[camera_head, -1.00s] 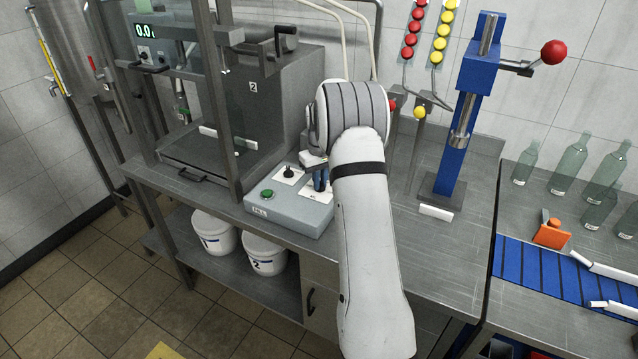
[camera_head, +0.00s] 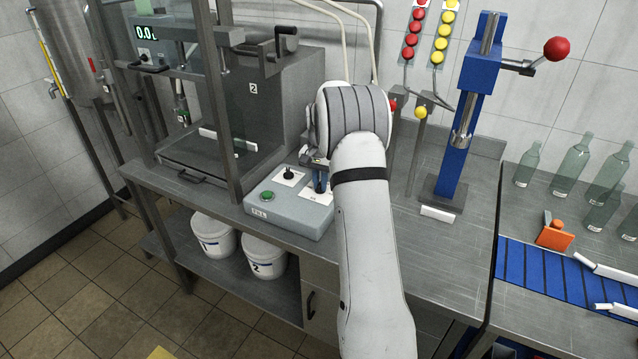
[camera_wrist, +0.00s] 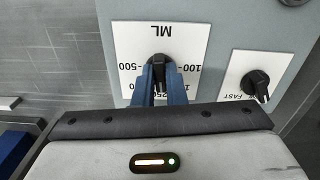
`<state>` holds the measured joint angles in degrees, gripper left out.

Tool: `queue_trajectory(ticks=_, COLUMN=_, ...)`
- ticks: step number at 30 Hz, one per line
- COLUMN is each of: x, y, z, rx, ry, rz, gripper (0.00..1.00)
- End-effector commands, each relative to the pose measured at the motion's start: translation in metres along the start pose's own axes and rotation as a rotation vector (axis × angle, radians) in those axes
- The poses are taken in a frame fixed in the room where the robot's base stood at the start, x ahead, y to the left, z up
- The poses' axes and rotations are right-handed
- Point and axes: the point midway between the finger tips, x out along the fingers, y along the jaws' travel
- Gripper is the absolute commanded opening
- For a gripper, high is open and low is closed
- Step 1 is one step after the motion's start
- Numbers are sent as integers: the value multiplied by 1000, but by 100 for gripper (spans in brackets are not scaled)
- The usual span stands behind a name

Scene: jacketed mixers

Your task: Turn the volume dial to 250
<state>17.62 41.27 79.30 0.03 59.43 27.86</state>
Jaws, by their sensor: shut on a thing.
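The volume dial (camera_wrist: 158,62) is a black knob on a white card marked ML, with 500, 100 and a partly covered 250 around it. The card appears upside down in the wrist view, with 250 at the bottom by my fingers. My gripper (camera_wrist: 160,77) has its two blue fingers shut on the knob, one on each side. The knob's pointer end is mostly hidden between the fingers, so its exact setting is hard to read. In the head view my gripper (camera_head: 320,183) is over the right card of the grey control box (camera_head: 288,212).
A second black dial (camera_wrist: 257,84), on a card reading FAST, sits close beside my fingers. The box also has a green button (camera_head: 267,196). A dark mixer housing (camera_head: 265,100) stands behind it, and a blue press (camera_head: 465,110) stands to the right.

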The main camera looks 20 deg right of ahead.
Motion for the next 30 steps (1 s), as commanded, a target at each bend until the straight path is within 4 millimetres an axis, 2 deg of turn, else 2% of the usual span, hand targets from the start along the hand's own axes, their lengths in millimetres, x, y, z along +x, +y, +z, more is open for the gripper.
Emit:
queue_trajectory(ticks=9, x=1, y=1, z=0, rx=101, ry=-1, rz=2, gripper=0)
queue_trajectory(ticks=24, x=0, y=1, z=0, rx=116, ry=-1, rz=3, gripper=0)
queue_trajectory(ticks=25, x=0, y=1, z=0, rx=116, ry=-1, rz=2, gripper=13)
queue_trajectory(ticks=30, x=0, y=1, z=0, rx=116, ry=0, rz=2, gripper=27)
